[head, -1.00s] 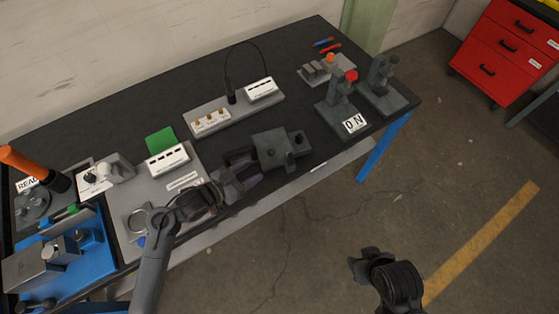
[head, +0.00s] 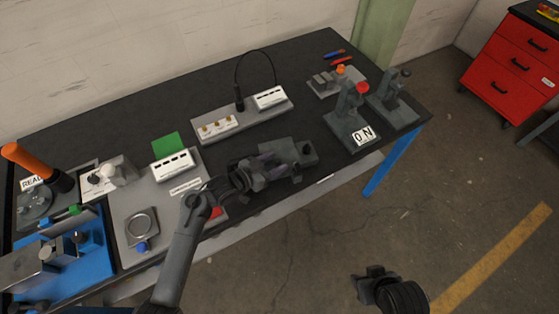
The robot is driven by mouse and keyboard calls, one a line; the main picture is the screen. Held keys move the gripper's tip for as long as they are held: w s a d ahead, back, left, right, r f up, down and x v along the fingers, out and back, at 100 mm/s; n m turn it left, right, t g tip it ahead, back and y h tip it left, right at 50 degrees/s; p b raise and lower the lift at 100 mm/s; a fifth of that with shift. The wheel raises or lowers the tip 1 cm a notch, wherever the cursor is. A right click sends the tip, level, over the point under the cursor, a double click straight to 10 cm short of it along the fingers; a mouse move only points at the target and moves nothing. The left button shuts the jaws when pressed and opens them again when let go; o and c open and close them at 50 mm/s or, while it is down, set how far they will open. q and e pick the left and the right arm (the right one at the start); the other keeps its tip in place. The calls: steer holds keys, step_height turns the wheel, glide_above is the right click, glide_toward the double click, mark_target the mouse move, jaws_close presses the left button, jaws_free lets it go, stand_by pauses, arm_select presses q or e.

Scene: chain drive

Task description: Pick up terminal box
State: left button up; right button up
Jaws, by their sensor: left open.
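My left gripper (head: 284,167) is open over the front edge of the workbench, at the near side of a dark grey box-like block (head: 290,148) in the head view. The gripper overlaps the block's front and left parts, and I cannot tell whether it touches. No label on the block can be read, so I cannot confirm that it is the terminal box. My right gripper (head: 372,278) is low in the view, over the floor and away from the bench. Its fingers are too unclear to tell open from shut.
A white slotted box (head: 172,164) stands left of the gripper. Another (head: 270,98) sits on a grey plate behind it. A stand with a red knob (head: 352,118) is to the right. A blue fixture (head: 66,252) fills the left end. Bare bench top lies behind.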

arm_select(q)
steer(key=shift+x, duration=1.05)
jaws_close()
stand_by(0.5)
steer(key=shift+r, duration=0.15)
